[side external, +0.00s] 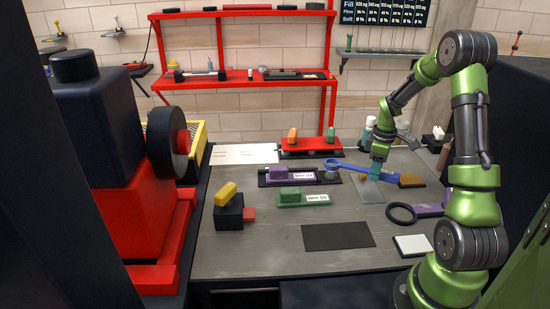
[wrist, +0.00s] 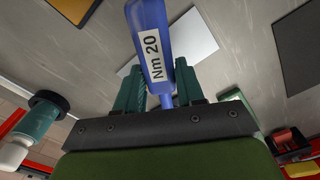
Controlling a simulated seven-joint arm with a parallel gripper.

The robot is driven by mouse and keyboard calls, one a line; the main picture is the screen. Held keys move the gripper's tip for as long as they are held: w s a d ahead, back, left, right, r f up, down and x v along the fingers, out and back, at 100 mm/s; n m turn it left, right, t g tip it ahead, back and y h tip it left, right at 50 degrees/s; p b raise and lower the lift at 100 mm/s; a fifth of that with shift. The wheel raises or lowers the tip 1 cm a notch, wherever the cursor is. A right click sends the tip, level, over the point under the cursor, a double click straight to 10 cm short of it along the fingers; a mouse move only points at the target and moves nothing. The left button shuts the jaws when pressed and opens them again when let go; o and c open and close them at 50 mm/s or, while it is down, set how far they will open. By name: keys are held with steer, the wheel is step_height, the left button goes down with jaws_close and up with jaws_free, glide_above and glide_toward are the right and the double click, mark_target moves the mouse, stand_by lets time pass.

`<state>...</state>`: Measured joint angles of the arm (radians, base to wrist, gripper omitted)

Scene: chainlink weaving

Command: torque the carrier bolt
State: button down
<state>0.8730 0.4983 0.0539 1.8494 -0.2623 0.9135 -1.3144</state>
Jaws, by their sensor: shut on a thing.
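My gripper (side external: 377,168) is shut on the handle of a blue wrench (side external: 350,167) above the right part of the table. In the wrist view, the blue handle (wrist: 148,22) lies between the two green fingers of my gripper (wrist: 160,78), and its white label reads "Nm 20". In the side view, the wrench reaches left from my gripper, with its round head (side external: 328,162) by a small grey round part (side external: 331,174). I cannot tell whether the head touches that part. I cannot make out the carrier bolt.
A black ring (side external: 401,214) lies at right. A yellow piece (side external: 226,192) tops a dark cube. A red rack (side external: 312,144) stands behind. The dark mat (side external: 338,235) is clear.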

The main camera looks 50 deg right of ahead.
steer(key=shift+f, duration=1.6)
steer(key=shift+r, duration=0.2)
steer(key=shift+s+a+m, duration=0.2)
steer(key=shift+a+m, duration=0.8)
steer(key=shift+a, duration=0.2)
steer(key=shift+a+m, duration=1)
steer(key=shift+a, duration=0.15)
steer(key=shift+w+a+m, duration=0.2)
steer(key=shift+a+m, duration=0.8)
steer(key=shift+a, duration=0.15)
steer(key=shift+w+a+m, duration=0.2)
steer(key=shift+a+m, duration=0.3)
steer(key=shift+a, duration=0.1)
steer(key=shift+w+a+m, duration=0.2)
steer(key=shift+a+m, duration=0.3)
steer(key=shift+a, duration=0.05)
